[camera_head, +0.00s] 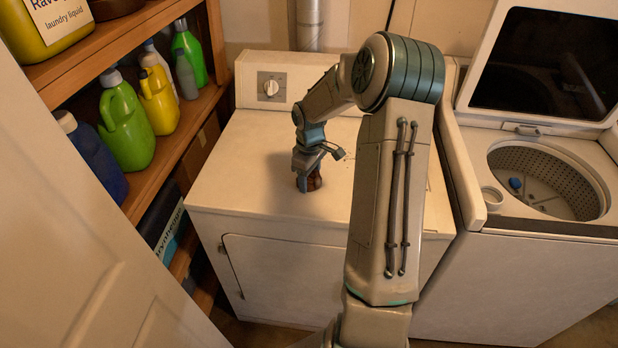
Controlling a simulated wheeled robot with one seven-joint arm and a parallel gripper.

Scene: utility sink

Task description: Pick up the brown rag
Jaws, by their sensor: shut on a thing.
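The brown rag (315,181) is a small dark reddish-brown bundle on top of the white dryer (250,165). My gripper (308,183) points down over it and is shut on it. Only part of the rag shows below and beside the fingers; the rest is hidden by the gripper. The rag is at or very near the dryer top; I cannot tell if it is touching.
Wooden shelves (150,185) with several detergent bottles, one of them green (126,125), stand at the left. An open washer (545,165) with a raised lid stands at the right. A white door (90,250) fills the lower left. The dryer top around the gripper is mostly clear.

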